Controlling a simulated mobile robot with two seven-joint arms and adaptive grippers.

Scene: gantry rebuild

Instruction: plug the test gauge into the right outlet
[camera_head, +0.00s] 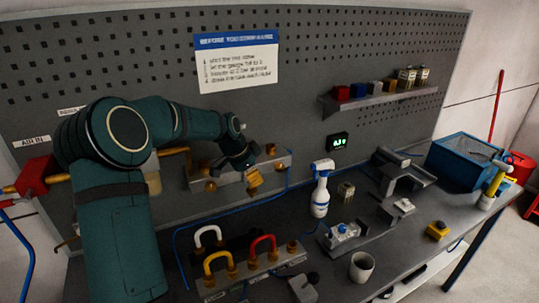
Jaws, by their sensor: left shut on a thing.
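A grey manifold block (228,178) with brass fittings is mounted low on the pegboard. A brass outlet (211,187) shows on its left part. My left gripper (249,166) is in front of the block's right half, pointing down. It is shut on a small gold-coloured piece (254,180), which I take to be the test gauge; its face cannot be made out. The piece is tilted and overlaps the block's right part. The right outlet is hidden behind it or the gripper, so I cannot tell whether they touch. My right gripper is not in view.
A rack with white, yellow and red handles (265,249), a spray bottle (320,190), a white cup (361,267) and a blue crate (462,158) stand on the bench. A blue hose runs beneath the manifold. A shelf (378,97) and a small display (337,143) are right.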

